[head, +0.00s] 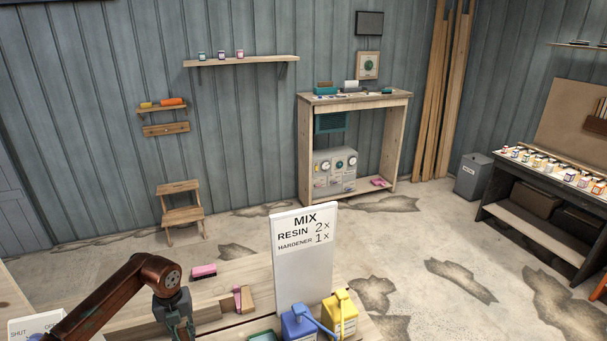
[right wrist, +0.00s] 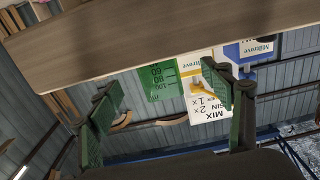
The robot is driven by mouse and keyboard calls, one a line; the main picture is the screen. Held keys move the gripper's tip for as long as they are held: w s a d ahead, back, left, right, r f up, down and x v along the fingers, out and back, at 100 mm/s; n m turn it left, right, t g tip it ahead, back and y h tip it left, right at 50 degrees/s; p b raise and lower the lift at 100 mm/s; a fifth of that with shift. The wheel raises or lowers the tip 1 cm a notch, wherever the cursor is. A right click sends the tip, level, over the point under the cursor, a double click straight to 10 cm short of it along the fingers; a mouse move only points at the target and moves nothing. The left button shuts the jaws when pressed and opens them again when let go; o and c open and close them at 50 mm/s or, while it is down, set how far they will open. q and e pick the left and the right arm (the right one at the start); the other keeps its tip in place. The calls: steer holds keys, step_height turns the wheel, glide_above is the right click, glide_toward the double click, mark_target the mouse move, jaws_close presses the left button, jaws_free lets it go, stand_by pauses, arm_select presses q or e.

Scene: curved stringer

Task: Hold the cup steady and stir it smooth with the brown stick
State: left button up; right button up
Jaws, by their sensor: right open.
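The cup (right wrist: 163,82), green with printed numbers, shows upside down in the right wrist view, between the fingers in the picture but beyond them. My right gripper (right wrist: 160,90) has its green fingers wide apart, with nothing held between them. My left gripper (head: 178,318) points down over the bench (head: 235,268) in the head view; its fingertips are too small and dark to judge. I cannot pick out the brown stick with certainty in either view.
A white MIX sign (head: 303,258) stands on the bench behind a blue pump bottle (head: 298,324) and a yellow one (head: 343,314). A pink block (head: 204,270) and a wooden block with pink on it (head: 243,299) lie near my left gripper.

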steer(key=shift+s+d, duration=0.1)
steer(key=shift+s, duration=0.2)
steer(key=v, duration=1.2)
